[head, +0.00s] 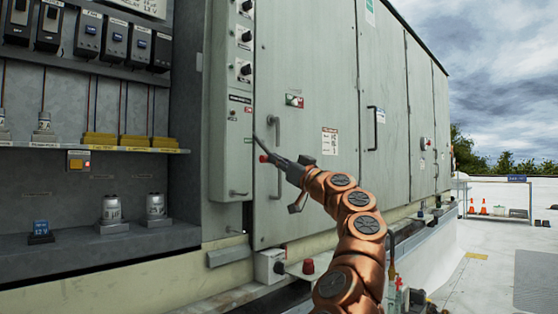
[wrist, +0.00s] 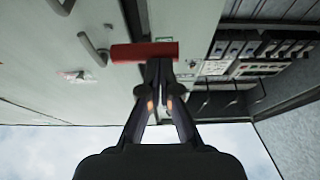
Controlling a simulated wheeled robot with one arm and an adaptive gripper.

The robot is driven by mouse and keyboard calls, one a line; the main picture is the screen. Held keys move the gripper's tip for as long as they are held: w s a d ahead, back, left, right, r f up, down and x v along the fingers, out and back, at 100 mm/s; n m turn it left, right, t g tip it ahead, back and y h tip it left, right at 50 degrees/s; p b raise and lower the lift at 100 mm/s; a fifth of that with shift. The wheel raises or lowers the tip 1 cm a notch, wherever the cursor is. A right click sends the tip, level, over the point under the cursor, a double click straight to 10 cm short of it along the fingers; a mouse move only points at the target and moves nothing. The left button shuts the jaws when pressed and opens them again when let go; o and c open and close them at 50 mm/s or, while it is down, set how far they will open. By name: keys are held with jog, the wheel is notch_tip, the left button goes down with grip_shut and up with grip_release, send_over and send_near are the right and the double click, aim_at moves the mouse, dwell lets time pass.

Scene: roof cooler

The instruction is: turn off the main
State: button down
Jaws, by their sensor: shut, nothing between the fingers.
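A red bar-shaped handle (wrist: 128,53) lies across the top middle of the wrist view, just beyond my fingertips. I take it to be the main switch's handle, but no label on it is readable. My gripper (wrist: 158,68) is shut and empty, its tips at or very near the right part of the bar; I cannot tell whether they touch. In the head view my gripper (head: 268,149) reaches left to the edge between the narrow control panel (head: 232,168) and the first cabinet door. A small red end (head: 263,158) shows beside it there; the rest is hidden.
A vertical grey door handle (head: 280,185) stands close behind my gripper. The panel carries several black knobs (head: 244,69). An open electrical bay (head: 75,185) lies to the left. Pipes and a red cap (head: 308,266) run low along the cabinet. Open roof lies to the right.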

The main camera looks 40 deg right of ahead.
jog(key=shift+w+f, duration=0.3)
jog(key=shift+f, duration=0.1)
dwell(0.3)
jog(key=b+v, duration=0.2)
jog(key=v, duration=0.9)
jog(key=shift+s, duration=0.45)
jog(key=shift+d, duration=0.1)
dwell(0.6)
